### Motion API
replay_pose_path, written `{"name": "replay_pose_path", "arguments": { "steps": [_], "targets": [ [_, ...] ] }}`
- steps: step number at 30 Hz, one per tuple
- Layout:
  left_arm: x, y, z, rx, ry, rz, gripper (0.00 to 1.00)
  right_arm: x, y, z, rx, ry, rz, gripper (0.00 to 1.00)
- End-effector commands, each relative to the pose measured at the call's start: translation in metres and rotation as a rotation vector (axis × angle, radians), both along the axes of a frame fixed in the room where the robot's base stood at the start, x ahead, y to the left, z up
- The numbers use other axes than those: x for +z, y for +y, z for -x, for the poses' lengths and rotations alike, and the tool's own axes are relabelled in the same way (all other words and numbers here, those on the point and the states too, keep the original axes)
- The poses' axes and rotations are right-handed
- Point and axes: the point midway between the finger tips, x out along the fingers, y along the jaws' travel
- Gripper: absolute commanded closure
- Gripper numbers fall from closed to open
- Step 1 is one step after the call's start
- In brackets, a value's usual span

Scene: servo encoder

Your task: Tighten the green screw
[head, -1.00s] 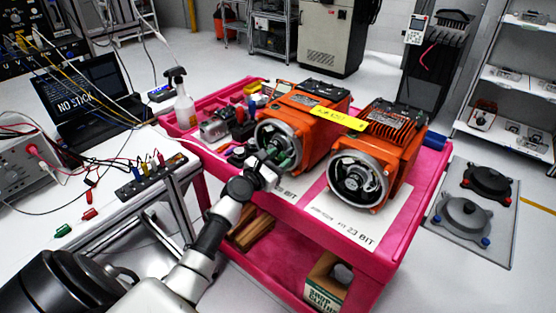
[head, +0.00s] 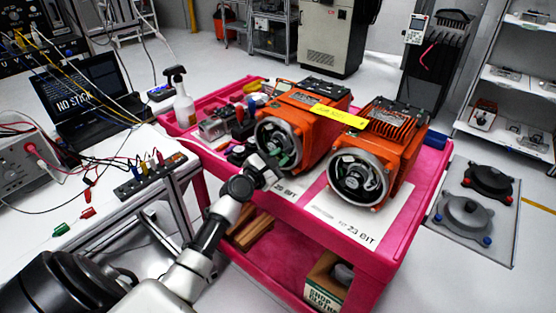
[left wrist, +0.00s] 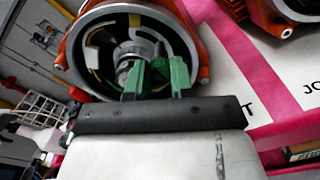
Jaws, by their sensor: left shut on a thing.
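The left orange servo motor (head: 312,108) stands on the pink cart, its round silver-rimmed encoder opening facing me. My left gripper (head: 284,158) reaches into the lower part of this opening. In the left wrist view, its green fingers (left wrist: 156,78) straddle a small green piece (left wrist: 158,66), which looks like the green screw, beside the silver hub (left wrist: 130,72). The fingers are shut on it; they hide most of it. The screw cannot be made out separately in the head view. My right gripper is not in view.
A second orange motor (head: 375,160) stands close to the right. Tools and small parts crowd the cart's left end. The pink cart (head: 412,225) has a raised rim. A white bench (head: 95,205) with cables is at left.

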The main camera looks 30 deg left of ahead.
Motion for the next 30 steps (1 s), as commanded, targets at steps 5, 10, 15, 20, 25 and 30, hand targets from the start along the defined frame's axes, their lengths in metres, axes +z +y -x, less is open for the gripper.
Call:
{"name": "replay_pose_path", "arguments": {
  "steps": [5, 10, 15, 20, 25, 30],
  "targets": [
    [-0.002, 0.0, 0.0, 0.0, -0.013, -0.17, 1.0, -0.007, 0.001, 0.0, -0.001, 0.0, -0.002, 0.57],
    [-0.002, -0.001, 0.0, -0.001, -0.026, -0.332, 1.0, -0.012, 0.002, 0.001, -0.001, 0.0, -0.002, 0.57],
    [-0.002, 0.0, 0.0, -0.001, -0.038, -0.495, 1.0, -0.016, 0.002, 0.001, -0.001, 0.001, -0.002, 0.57],
    [-0.002, 0.0, 0.0, -0.001, -0.05, -0.646, 1.0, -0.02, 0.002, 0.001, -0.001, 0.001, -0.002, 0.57],
    [-0.003, -0.001, 0.0, -0.002, -0.062, -0.807, 1.0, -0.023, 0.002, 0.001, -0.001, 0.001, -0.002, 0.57],
    [-0.003, -0.001, 0.0, -0.002, -0.075, -0.967, 1.0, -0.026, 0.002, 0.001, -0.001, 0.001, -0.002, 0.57]
  ]
}}
